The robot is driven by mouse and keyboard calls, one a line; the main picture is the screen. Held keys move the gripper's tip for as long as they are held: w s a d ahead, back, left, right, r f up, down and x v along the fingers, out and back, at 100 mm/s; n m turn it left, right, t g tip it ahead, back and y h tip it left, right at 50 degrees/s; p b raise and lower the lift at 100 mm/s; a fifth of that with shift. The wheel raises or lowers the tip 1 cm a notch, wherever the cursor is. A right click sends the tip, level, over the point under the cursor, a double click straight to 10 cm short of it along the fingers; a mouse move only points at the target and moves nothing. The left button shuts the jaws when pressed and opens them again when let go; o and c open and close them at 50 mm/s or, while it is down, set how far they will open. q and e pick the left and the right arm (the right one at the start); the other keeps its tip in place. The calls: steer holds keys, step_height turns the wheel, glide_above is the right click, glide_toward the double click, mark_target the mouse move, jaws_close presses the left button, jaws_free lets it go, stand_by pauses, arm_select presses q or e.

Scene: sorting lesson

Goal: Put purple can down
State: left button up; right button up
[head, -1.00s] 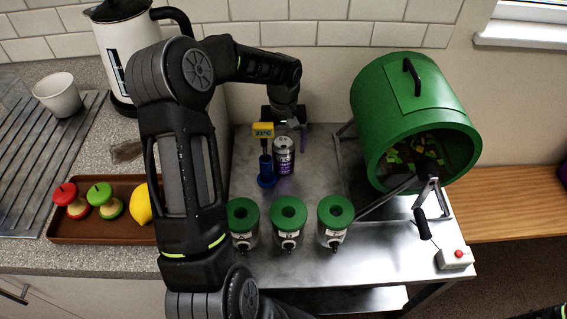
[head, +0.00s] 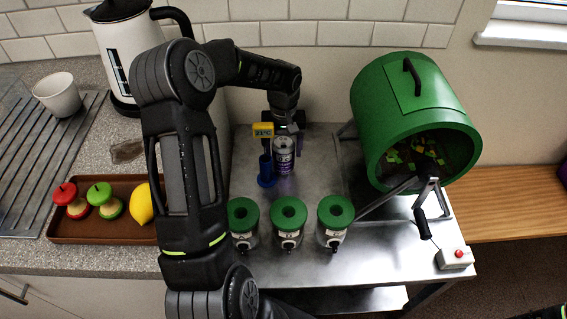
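The purple can (head: 284,161) with a silver top stands upright on the steel table in the head view, next to the blue stand with the yellow display. My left gripper (head: 285,132) is at the can's top, at its far side. One dark finger shows close to the can's upper right. The other finger is hard to make out behind the yellow display. Whether the fingers touch the can is too small to tell.
The blue stand (head: 266,172) with the yellow display (head: 263,130) is close left of the can. Three green-lidded jars (head: 288,213) stand in front. A green drum (head: 398,112) with a crank stands right. A brown tray (head: 75,236) with toy fruit and a lemon lies left.

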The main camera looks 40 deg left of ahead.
arm_select(q)
jaws_close()
stand_by(0.5)
steer(key=shift+r, duration=0.1)
step_height(320, 180, up, 28)
steer(key=p, duration=0.7)
stand_by(0.6)
